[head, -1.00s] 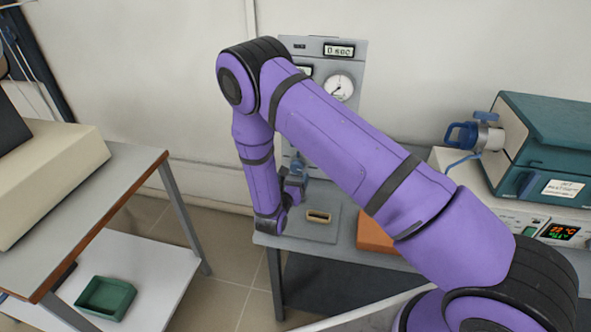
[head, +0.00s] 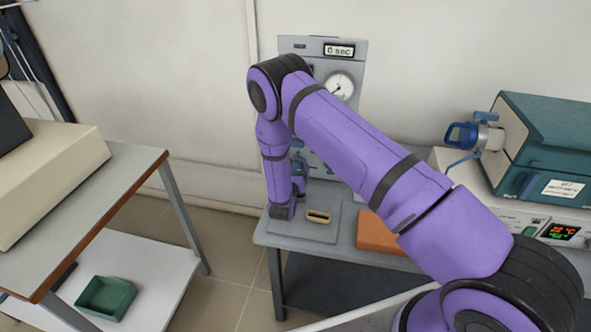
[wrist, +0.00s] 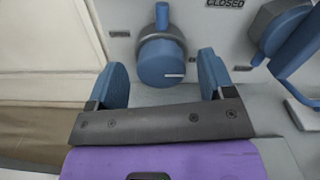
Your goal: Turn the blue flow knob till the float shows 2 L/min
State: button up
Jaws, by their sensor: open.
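A round blue knob (wrist: 162,64) with a white pointer line and a grey collar faces me in the wrist view. It looks like the flow knob. My gripper (wrist: 163,66) is open, with one blue finger on each side of the knob and a gap visible on both sides. I cannot tell how deep the fingertips reach along it. In the head view my gripper (head: 299,170) is low in front of the grey panel (head: 298,46), and the arm hides much of the panel. The float and its scale are not visible.
A blue handle (wrist: 286,32) stands right of the knob, near a CLOSED label (wrist: 226,3). The panel carries a dial gauge (head: 340,86) and a display (head: 339,50). A tan dish (head: 318,217) and an orange block (head: 378,236) sit on the bench; a teal furnace (head: 545,145) stands right.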

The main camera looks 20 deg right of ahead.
jog(key=shift+w+d, duration=0.25)
jog(key=shift+w, duration=0.15)
jog(key=c, duration=0.9)
jog(key=shift+c, duration=0.2)
jog(key=shift+n, duration=0.3)
jog(key=shift+a+n, duration=0.1)
jog(key=shift+n, duration=0.8)
jog(key=n, duration=0.4)
jog(key=shift+a+f, duration=0.1)
jog(key=n, duration=0.5)
jog(key=shift+f+n, duration=0.1)
jog(key=shift+n, duration=0.3)
